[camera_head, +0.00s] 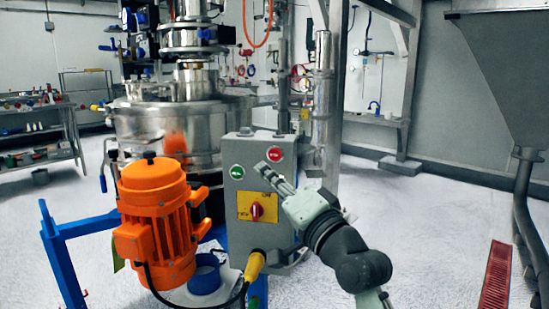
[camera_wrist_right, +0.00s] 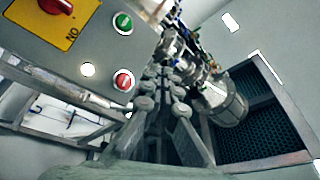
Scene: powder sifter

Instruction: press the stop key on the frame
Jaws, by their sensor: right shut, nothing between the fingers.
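The grey control box (camera_head: 240,190) on the frame carries a red key (camera_head: 274,154) at its upper right and a green key (camera_head: 237,171) at its upper left. In the right wrist view the red key (camera_wrist_right: 123,80) is left of my fingers, with the green key (camera_wrist_right: 122,23) above it. My right gripper (camera_head: 264,170) is shut and empty. Its fingertips show just below the red key in the head view, in front of the box. I cannot tell whether they touch it; the red key is not covered. My left gripper is not in view.
A red rotary switch (camera_head: 257,211) on a yellow plate sits lower on the box. An orange motor (camera_head: 158,220) stands left of it, and a steel vessel (camera_head: 170,130) behind. A yellow cable plug (camera_head: 254,266) hangs below.

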